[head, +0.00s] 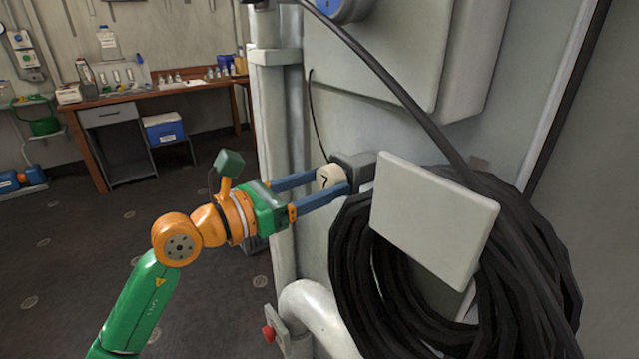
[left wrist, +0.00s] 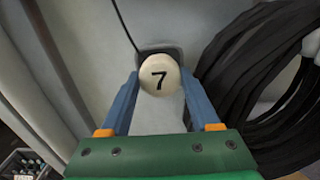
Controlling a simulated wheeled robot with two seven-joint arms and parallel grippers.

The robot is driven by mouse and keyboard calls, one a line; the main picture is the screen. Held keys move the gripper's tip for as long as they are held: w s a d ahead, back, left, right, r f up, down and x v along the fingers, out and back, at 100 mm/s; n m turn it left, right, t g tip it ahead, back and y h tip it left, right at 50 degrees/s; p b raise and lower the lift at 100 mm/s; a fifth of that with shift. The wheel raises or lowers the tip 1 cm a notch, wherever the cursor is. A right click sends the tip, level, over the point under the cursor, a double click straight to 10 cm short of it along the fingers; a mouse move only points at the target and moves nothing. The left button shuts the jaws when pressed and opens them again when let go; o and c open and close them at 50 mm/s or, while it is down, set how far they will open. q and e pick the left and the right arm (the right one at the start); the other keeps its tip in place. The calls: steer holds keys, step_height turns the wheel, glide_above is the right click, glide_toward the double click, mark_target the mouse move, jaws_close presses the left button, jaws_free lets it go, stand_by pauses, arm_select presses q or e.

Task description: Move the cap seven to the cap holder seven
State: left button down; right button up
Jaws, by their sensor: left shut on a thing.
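The cap seven (head: 327,178) is a round cream cap with a black 7. It sits between the blue fingers of my left gripper (head: 338,183), which is shut on it. In the left wrist view the cap (left wrist: 160,76) faces the camera between the fingertips of the gripper (left wrist: 162,84). A dark grey block (head: 356,168) on the cabinet wall is directly behind the cap. I cannot tell whether this block is the cap holder seven, or whether the cap touches it. A thin black cord (head: 314,115) runs down to the cap area. My right gripper is not in view.
A thick coil of black cable (head: 540,270) hangs right of the gripper, behind a pale square plate (head: 432,215). A white pipe (head: 315,305) with a red knob (head: 268,333) is below. A wooden workbench (head: 150,96) stands far left, with open floor before it.

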arm_select(q)
steer(key=shift+w+d, duration=0.25)
steer(key=shift+d, duration=0.1)
steer(key=shift+c, duration=0.2)
jaws_free()
steer(key=shift+w, duration=0.1)
